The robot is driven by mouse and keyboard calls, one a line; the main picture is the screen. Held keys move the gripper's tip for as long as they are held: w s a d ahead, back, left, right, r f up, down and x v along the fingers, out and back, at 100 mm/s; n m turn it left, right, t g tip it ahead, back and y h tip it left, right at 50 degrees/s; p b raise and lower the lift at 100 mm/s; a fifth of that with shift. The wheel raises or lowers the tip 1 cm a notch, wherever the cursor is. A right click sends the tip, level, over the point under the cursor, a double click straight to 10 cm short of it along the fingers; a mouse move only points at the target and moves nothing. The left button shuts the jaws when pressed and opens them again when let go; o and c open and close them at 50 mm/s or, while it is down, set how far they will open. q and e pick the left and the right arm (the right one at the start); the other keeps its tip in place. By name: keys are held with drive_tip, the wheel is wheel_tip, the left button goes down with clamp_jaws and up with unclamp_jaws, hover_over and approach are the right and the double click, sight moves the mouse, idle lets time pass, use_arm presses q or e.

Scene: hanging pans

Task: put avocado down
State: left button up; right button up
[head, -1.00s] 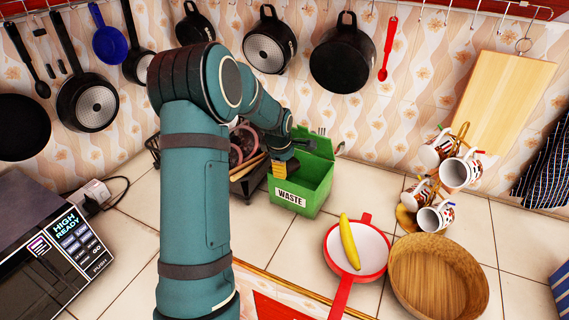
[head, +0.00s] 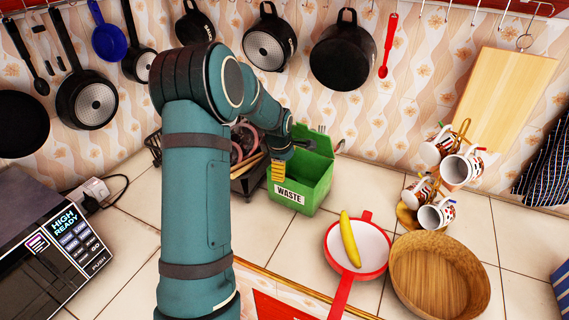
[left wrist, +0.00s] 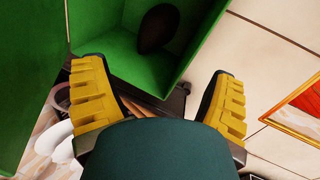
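A dark avocado (left wrist: 158,28) shows in the left wrist view, inside the green waste bin (left wrist: 125,75). It lies past my fingertips and apart from them. In the head view the avocado is hidden by the walls of the bin (head: 308,188). My left gripper (left wrist: 155,72) has its yellow fingers wide apart with nothing between them. In the head view the same gripper (head: 278,172) is at the left edge of the bin's opening. My right gripper is not in view.
A black rack (head: 247,182) with dishes stands left of the bin. A red-rimmed pan (head: 377,243) holding a banana (head: 349,238) and a wooden bowl (head: 438,278) are to the right. A mug tree (head: 437,190) stands behind the bowl. Clear tiles lie right of the bin.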

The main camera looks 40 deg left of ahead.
use_arm(q)
drive_tip(key=p+v, duration=0.1)
drive_tip(key=v, duration=1.2)
drive_tip(key=shift+p, duration=0.3)
